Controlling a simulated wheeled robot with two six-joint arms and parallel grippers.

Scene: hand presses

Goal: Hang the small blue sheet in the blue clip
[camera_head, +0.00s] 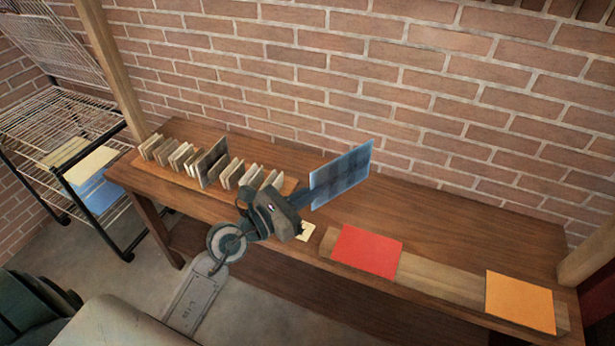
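The small blue sheet (342,174) is upright above the table, in front of the brick wall, with faint darker lines across it. My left gripper (304,198) is shut on its lower left edge, and the fingertips are partly hidden by the gripper body. I cannot make out a blue clip in this view. A larger light blue sheet (100,194) shows at the wire rack on the left. My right gripper is not in view.
The wooden table (440,218) runs along the brick wall. It carries a row of small upright pieces (212,162), a red sheet (367,250) and an orange sheet (520,301) on a board. The wire rack (62,122) stands left of a wooden post.

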